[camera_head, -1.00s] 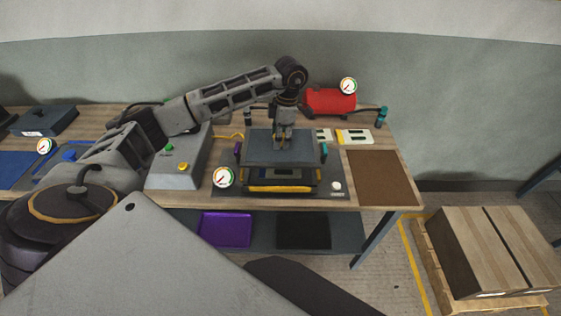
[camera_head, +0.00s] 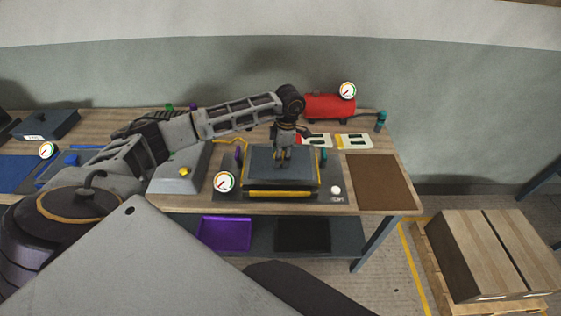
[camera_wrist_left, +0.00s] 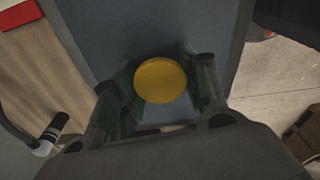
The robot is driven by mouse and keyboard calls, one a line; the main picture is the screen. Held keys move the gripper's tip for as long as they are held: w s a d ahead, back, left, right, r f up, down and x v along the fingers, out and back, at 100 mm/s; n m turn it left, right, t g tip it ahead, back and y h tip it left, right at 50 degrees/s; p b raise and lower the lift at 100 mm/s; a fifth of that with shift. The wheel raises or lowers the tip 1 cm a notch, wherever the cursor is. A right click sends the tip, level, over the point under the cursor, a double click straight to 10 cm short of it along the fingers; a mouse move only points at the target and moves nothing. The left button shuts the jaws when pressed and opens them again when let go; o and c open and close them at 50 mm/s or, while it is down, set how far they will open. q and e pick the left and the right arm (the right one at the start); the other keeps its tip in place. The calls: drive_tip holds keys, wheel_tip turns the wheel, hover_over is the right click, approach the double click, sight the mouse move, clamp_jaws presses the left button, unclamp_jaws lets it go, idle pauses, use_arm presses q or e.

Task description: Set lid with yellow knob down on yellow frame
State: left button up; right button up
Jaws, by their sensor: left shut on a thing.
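The lid (camera_head: 262,172) is a flat dark grey slab in the head view. It lies level over the yellow frame (camera_head: 279,193), whose front edge shows just below it. I cannot tell whether the two touch all round. My left gripper (camera_head: 283,158) points down at the middle of the lid and is shut on its knob. In the left wrist view the round yellow knob (camera_wrist_left: 161,80) sits between the fingers, with the grey lid (camera_wrist_left: 120,30) behind it. My right gripper is not in view.
A dial gauge (camera_head: 224,181) stands at the frame's left front, and a white knob (camera_head: 336,190) at its right. A grey control box (camera_head: 178,175) is to the left. A red tank (camera_head: 330,106) stands behind. A brown mat (camera_head: 380,180) lies clear at the right.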

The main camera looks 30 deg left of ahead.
use_arm(q)
drive_tip(key=shift+f+p, duration=0.3)
drive_tip(key=shift+f, duration=1.2)
drive_tip(key=shift+f, duration=0.2)
drive_tip(key=o, duration=1.3)
drive_tip(key=shift+r, duration=0.15)
drive_tip(key=r, duration=0.3)
drive_tip(key=r+b, duration=0.1)
drive_tip(key=r, duration=0.3)
drive_tip(key=d+r+b, duration=0.1)
drive_tip(key=r, duration=0.2)
drive_tip(key=shift+w+r, duration=0.15)
drive_tip(key=shift+w, duration=0.25)
drive_tip(key=shift+r, duration=0.75)
